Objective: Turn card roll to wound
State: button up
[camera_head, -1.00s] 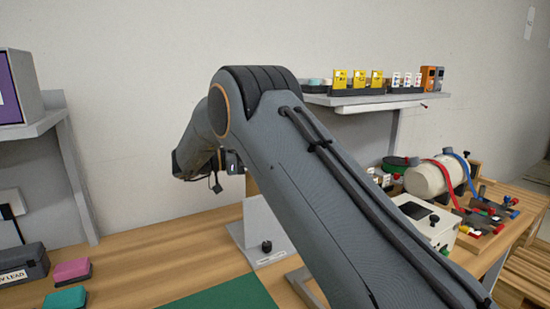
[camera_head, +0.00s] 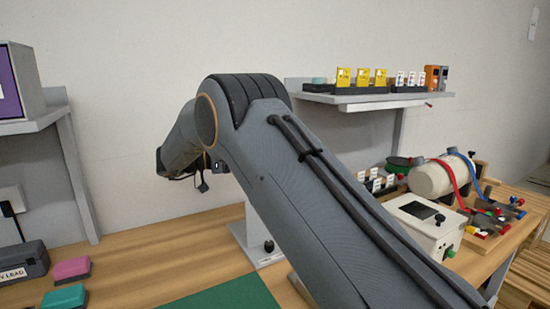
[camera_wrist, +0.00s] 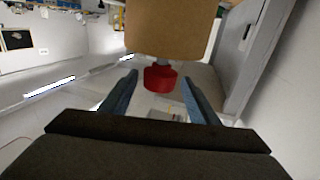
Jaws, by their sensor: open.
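A brown card-coloured body (camera_wrist: 172,28), seemingly the card roll, fills the top middle of the wrist view. A red knob (camera_wrist: 160,78) sticks out below it on a short pale stem. My gripper (camera_wrist: 160,75) is open, with one blue-grey finger on each side of the knob. Gaps show between the knob and both fingers, so it is not gripped. In the head view my arm hides the roll and the knob, and the gripper fingers cannot be made out there.
A grey upright bracket (camera_head: 246,242) with a black knob stands on the wooden bench beyond my arm. A white box (camera_head: 425,224), a cream cylinder (camera_head: 432,179) and coloured leads are at the right. A wall shelf (camera_head: 370,101) holds small cards. A green mat (camera_head: 225,294) lies in front.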

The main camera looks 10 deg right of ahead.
jog(key=shift+s+a+f+b, duration=0.1)
jog(key=shift+a+b, duration=0.2)
jog(key=shift+a, duration=1.35)
jog(key=shift+s+r, duration=0.1)
jog(key=shift+r, duration=0.1)
